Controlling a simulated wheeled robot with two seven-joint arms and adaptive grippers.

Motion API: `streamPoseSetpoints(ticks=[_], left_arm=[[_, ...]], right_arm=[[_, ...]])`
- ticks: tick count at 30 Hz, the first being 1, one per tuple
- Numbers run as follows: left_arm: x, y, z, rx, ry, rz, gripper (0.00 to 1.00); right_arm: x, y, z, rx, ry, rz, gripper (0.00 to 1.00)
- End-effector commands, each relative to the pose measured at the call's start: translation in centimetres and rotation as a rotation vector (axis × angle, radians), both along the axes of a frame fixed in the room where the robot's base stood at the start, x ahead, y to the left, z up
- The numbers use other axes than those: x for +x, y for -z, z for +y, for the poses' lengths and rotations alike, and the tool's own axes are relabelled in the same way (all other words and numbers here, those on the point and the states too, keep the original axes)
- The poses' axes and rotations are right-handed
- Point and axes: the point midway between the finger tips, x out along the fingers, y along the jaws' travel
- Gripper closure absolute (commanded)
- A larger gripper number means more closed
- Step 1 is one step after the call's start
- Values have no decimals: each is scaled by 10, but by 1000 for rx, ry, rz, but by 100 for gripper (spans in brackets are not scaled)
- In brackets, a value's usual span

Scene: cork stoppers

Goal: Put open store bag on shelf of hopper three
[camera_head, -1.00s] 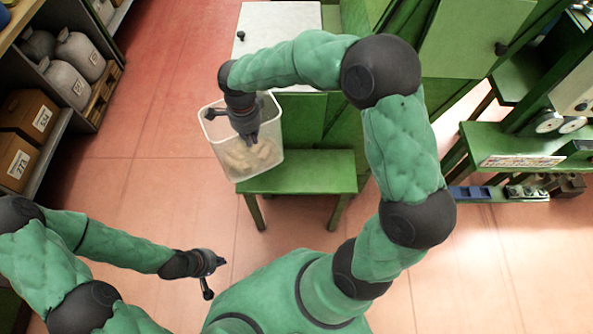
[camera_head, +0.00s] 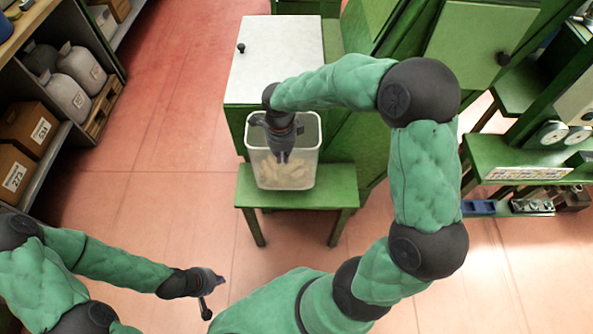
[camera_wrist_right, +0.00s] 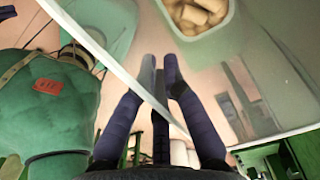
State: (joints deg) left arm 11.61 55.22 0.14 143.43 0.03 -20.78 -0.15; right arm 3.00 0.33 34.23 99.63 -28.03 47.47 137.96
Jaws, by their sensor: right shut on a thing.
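The open store bag looks like a translucent, open-topped square bin (camera_head: 312,140) with pale corks (camera_head: 285,172) in its bottom. It stands roughly upright over the green shelf (camera_head: 330,185) of the hopper; I cannot tell whether it rests on it. My right gripper (camera_head: 283,158) reaches down at the bin and is shut on its wall. In the right wrist view the fingers (camera_wrist_right: 160,75) pinch the thin wall edge, and corks (camera_wrist_right: 198,14) show beyond. My left gripper (camera_head: 208,293) hangs over bare floor at lower left, apart from the bin; its jaw opening is unclear.
A white-topped green cabinet (camera_head: 280,50) stands just behind the bin. Green panels (camera_head: 470,45) and a bench with dials (camera_head: 545,160) are at right. Shelving with boxes (camera_head: 30,130) and grey jugs (camera_head: 72,95) lines the left. Pink floor between is clear.

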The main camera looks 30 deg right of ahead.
Motion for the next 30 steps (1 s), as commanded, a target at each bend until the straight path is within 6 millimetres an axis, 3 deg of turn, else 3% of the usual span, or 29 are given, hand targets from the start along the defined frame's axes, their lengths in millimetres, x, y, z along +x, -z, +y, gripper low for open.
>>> streamPoseSetpoints(ticks=[1,7,14,21,30], left_arm=[[0,6,0,0,0,0,100],[0,13,0,0,0,0,100],[0,16,0,0,0,0,100],[0,30,0,0,0,0,100],[0,30,0,0,0,0,100]], right_arm=[[-5,14,-7,0,2,6,100],[-13,38,-26,0,1,4,100],[-16,47,-34,-1,-1,3,100],[-18,80,-37,1,-2,5,100],[-17,82,-38,0,-2,1,100]])
